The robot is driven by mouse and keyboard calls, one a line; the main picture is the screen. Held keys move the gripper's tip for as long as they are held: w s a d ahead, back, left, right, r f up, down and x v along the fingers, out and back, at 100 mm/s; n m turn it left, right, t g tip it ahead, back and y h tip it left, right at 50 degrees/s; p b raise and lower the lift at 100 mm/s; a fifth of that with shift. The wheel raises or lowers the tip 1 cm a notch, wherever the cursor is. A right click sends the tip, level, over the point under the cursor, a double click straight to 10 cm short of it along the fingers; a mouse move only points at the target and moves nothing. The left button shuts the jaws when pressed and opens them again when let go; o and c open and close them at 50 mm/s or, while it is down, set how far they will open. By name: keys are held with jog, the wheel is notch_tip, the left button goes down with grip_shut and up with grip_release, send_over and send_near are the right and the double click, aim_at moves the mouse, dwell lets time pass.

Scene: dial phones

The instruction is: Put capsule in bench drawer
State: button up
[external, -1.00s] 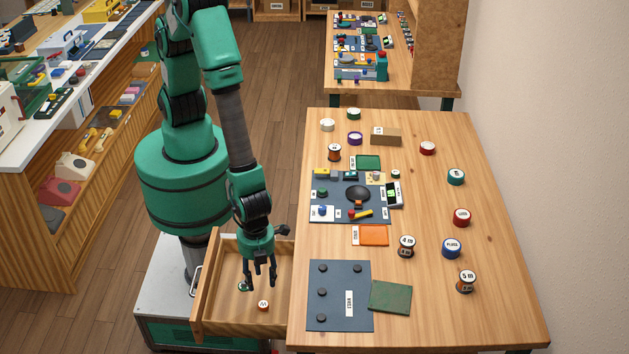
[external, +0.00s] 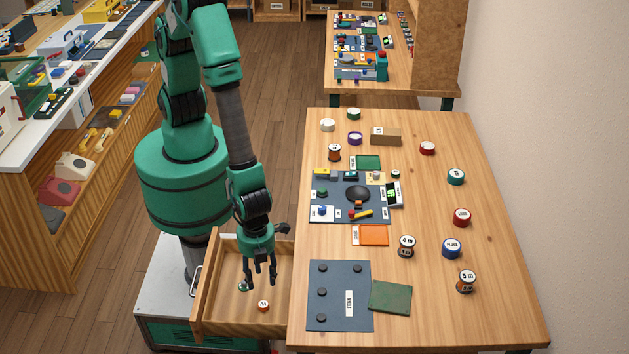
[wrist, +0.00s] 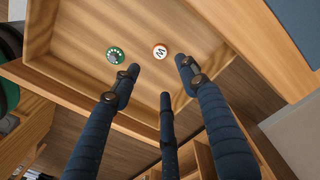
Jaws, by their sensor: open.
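The bench drawer (external: 222,318) is pulled open at the left side of the wooden bench. Two small round pieces lie inside it: a green-rimmed disc (external: 242,287) and a white-topped disc with an orange-brown edge (external: 263,306). I cannot tell for sure which one is the capsule. In the wrist view the green disc (wrist: 115,55) and the white disc (wrist: 160,51) lie apart on the drawer floor (wrist: 85,25). My gripper (external: 260,282) points down over the drawer, its three fingers spread and empty. In the wrist view its fingertips (wrist: 160,75) are apart from both discs.
The bench top (external: 430,325) holds a dark mat (external: 338,325), a green pad (external: 390,297), an orange tray (external: 373,236), a phone-parts board (external: 345,210) and several spools. The drawer's walls surround the space under my gripper. A shelf unit stands at the left.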

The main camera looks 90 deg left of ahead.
jog(key=w+a+r+n+t, duration=0.1)
jog(key=w+a+r+n, duration=0.25)
jog(key=a+r, duration=0.45)
jog(key=w+a+r+n+h, duration=0.1)
jog(key=w+a+r+n, duration=0.3)
jog(key=r, duration=0.7)
jog(key=w+a+r+n+t, duration=0.1)
jog(key=w+a+r+n, duration=0.1)
jog(key=w+a+r, duration=0.55)
jog(key=s+a+r+n+t, duration=0.1)
jog(key=s+a+r+n, duration=0.4)
jog(key=a+r, duration=0.4)
jog(key=s+a+r+n+t, duration=0.2)
jog(key=s+a+r+n, duration=0.4)
jog(key=a, duration=0.8)
notch_tip(320, 180, up, 4)
jog(key=shift+s+a+t+y, duration=0.3)
jog(key=shift+s+a+y, duration=0.1)
jog(key=shift+s, duration=0.8)
